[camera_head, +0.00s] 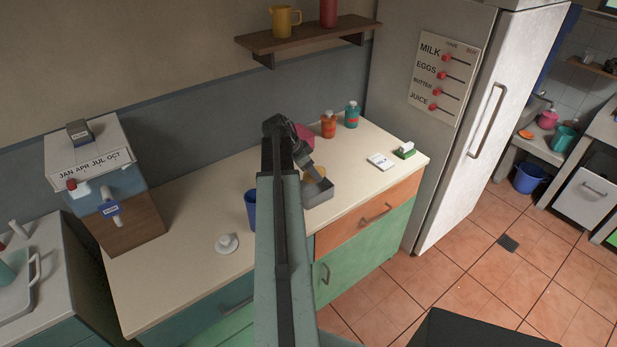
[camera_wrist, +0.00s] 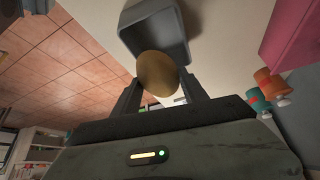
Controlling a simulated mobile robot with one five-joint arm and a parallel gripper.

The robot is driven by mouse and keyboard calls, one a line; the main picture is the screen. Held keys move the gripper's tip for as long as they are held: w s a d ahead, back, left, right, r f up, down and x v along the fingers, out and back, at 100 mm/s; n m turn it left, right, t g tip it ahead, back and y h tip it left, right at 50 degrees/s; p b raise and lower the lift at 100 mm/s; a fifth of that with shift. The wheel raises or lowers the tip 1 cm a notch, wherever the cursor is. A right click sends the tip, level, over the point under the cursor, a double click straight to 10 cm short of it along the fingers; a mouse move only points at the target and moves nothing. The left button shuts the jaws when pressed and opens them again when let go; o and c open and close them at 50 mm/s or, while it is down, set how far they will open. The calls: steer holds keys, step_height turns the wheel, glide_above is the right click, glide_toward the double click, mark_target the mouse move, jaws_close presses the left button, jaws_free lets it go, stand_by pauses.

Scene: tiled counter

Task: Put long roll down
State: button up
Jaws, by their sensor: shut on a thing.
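The roll (camera_wrist: 158,73) is a tan-brown, rounded thing seen nearly end-on in the wrist view. My gripper (camera_wrist: 161,88) is shut on it, with one dark finger on each side. A grey open-topped box (camera_wrist: 134,33) lies just beyond the roll in the wrist view. In the head view the grey box (camera_head: 320,197) stands on the counter, right of my arm. A bit of the tan roll (camera_head: 316,171) shows at the box, beside my gripper. I cannot tell whether the roll touches the box. My arm hides part of the counter.
The cream counter (camera_head: 205,210) holds a blue cup (camera_head: 250,208), a small white item (camera_head: 227,243), red and teal bottles (camera_head: 351,115), and a white card (camera_head: 381,161). A pink thing (camera_head: 304,137) stands behind my arm. A fridge (camera_head: 440,150) bounds the right. The front-left counter has free room.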

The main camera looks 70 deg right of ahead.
mark_target(312, 179)
steer(key=f+b, duration=0.2)
steer(key=d+f+b, duration=0.1)
steer(key=shift+f+b, duration=0.35)
steer(key=shift+f, duration=0.15)
steer(key=shift+w+a+r, duration=0.1)
steer(key=shift+w+r, duration=0.1)
steer(key=shift+r, duration=0.05)
steer(key=shift+f+b, duration=0.6)
steer(key=shift+f, duration=0.05)
steer(key=o, duration=1.5)
